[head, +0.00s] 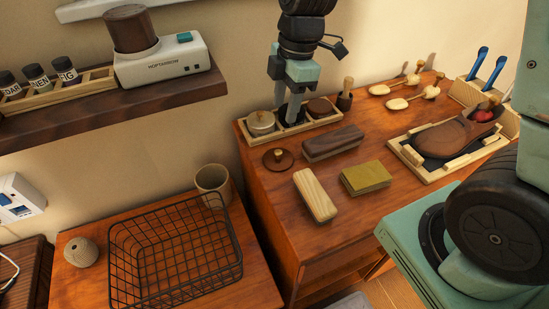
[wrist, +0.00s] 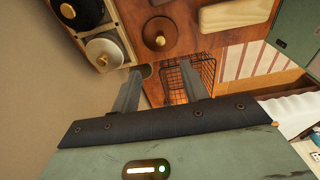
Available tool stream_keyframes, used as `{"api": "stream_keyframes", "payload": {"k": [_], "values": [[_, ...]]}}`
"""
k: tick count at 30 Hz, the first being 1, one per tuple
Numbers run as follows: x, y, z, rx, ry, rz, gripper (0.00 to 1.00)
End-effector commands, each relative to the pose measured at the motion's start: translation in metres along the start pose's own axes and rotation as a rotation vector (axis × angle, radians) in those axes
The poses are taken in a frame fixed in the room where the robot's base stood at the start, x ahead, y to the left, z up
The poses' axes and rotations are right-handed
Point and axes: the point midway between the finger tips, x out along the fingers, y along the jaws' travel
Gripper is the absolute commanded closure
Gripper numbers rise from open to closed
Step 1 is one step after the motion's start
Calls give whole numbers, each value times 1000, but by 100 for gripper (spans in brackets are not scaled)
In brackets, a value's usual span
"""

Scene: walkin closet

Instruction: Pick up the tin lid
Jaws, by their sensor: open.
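A brown round lid (head: 279,158) with a small knob lies flat on the cabinet top, in front of the wooden tray. It also shows in the wrist view (wrist: 160,33), beyond my fingertips. A pale metallic round lid (head: 262,121) with a knob sits in the tray's left part, and shows in the wrist view (wrist: 103,52). I cannot tell for certain which is the tin lid. My gripper (head: 290,121) points down at the tray, between the pale lid and a dark brown round piece (head: 321,107). In the wrist view its fingers (wrist: 161,68) are apart, with nothing between them.
The tray (head: 252,140) has raised rims. A dark brown block (head: 333,142), a pale wooden block (head: 316,195) and an olive block (head: 366,179) lie nearby. A wire basket (head: 175,250) and a cup (head: 212,184) stand on the lower surface. A shelf (head: 115,110) juts out left.

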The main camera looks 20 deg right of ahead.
Motion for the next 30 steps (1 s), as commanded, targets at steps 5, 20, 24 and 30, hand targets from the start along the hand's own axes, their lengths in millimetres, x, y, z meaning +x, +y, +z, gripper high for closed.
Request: {"api": "stream_keyframes", "payload": {"k": [5,20,24,30], "values": [[39,-1,0,0,-1,-6,55],[91,-3,2,3,-1,-5,55],[112,-4,4,2,0,-4,55],[125,-3,4,2,1,0,55]]}}
